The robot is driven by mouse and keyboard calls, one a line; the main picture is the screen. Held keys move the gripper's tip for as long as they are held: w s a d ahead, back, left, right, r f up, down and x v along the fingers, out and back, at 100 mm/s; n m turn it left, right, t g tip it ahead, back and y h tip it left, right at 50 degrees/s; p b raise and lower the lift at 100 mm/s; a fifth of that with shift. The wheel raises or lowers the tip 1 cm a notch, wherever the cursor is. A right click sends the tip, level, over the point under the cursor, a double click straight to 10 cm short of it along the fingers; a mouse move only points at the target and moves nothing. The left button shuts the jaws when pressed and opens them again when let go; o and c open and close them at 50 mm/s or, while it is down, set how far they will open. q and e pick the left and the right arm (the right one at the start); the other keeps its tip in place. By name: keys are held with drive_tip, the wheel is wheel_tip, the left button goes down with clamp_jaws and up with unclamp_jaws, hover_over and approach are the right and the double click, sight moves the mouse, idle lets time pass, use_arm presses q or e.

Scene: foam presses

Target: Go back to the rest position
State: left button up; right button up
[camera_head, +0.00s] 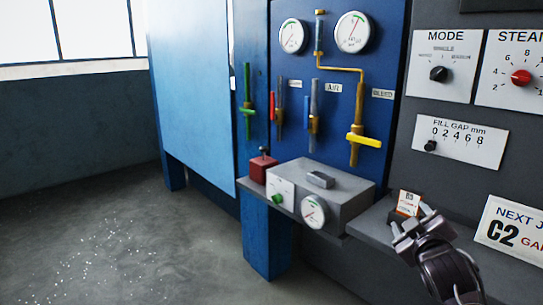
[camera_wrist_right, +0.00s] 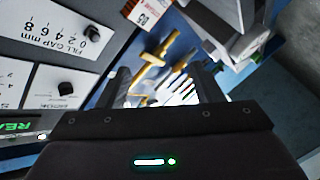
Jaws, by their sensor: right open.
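My right gripper (camera_head: 415,224) is at the lower right of the head view, above the grey ledge (camera_head: 372,222) in front of the dark control panel. A small orange-and-white labelled item (camera_head: 409,203) shows just behind its fingers; I cannot tell if they touch. In the right wrist view the two dark fingers of my right gripper (camera_wrist_right: 164,84) stand apart with nothing held between them. My left gripper does not show in either view.
A grey box with a gauge (camera_head: 325,192) and a red block with a knob (camera_head: 263,167) stand on the ledge. The dark panel carries a fill gap scale (camera_head: 460,139).

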drive_tip(key=s+a+f+m+g+y, duration=0.1)
drive_tip(key=s+a+f+g, duration=0.2)
drive_tip(key=s+f, duration=0.35)
drive_tip(key=s+a+f+m+g+y, duration=0.1)
drive_tip(key=s+a+f+g, duration=0.25)
drive_tip(key=f, duration=0.65)
drive_tip(key=s+a+f+m+g, duration=0.1)
drive_tip(key=s+a+f+g, duration=0.1)
drive_tip(key=s+f, duration=0.35)
drive_tip(key=s+a+f+m+g+y, duration=0.1)
drive_tip(key=s+a+f+g, duration=0.1)
drive_tip(key=s, duration=0.6)
drive_tip(key=s+a+f+m+g, duration=0.1)
drive_tip(key=s+f+g, duration=0.2)
drive_tip(key=s, duration=0.4)
wheel_tip(320, 180, down, 28)
drive_tip(key=s+p, duration=0.2)
drive_tip(key=p, duration=0.1)
drive_tip(key=s+d+f+g+p, duration=0.1)
drive_tip(key=s+f, duration=0.6)
drive_tip(key=s, duration=0.2)
drive_tip(key=s+d+f+g+p, duration=0.1)
drive_tip(key=s+d+f, duration=0.1)
drive_tip(key=s+f, duration=0.5)
drive_tip(key=s, duration=0.3)
drive_tip(key=shift+s+d+f, duration=0.2)
drive_tip(key=shift+s+f, duration=0.05)
drive_tip(key=shift+f, duration=0.05)
